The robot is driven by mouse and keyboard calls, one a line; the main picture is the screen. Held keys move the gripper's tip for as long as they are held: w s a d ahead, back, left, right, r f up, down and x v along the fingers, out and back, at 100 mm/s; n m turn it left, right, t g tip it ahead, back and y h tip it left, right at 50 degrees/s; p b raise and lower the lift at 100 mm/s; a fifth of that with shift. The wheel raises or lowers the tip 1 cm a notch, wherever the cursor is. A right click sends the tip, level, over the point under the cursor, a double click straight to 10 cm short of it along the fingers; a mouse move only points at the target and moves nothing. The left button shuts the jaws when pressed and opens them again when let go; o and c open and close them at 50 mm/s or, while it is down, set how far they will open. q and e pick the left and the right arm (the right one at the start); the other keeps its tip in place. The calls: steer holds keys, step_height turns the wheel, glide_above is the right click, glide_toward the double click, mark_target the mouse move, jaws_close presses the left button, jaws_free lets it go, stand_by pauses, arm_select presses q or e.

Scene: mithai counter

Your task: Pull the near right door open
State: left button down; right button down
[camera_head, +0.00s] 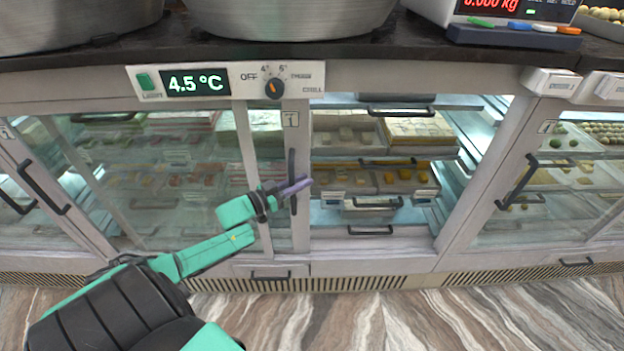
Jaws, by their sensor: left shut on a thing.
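A glass door with a pale frame (300,230) stands at the middle of the counter front, with a small label at its top. Its upright black handle (292,160) is on the frame's right side. My left gripper (297,187) reaches in from the left, its purple-grey fingers shut on this handle at mid-height. To the right of this frame the cabinet is uncovered, and trays of sweets (360,180) show on its shelves. My right gripper is not in view.
A 4.5 °C display panel (195,83) with a dial sits above the door. Other doors with black handles flank it, at left (42,188) and right (517,182). Steel pots (300,18) and a scale (490,12) stand on the dark countertop. The marbled floor in front is clear.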

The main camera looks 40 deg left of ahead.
arm_select(q)
steer(key=shift+s+a, duration=0.9)
steer(key=shift+a, duration=0.25)
steer(key=shift+s+a, duration=0.85)
steer(key=shift+a, duration=0.3)
steer(key=c, duration=0.8)
jaws_free()
steer(key=shift+o, duration=0.2)
steer(key=shift+s, duration=0.1)
steer(key=p+v, duration=0.2)
steer(key=v, duration=1.2)
steer(key=shift+s, duration=0.2)
steer(key=shift+a, duration=0.1)
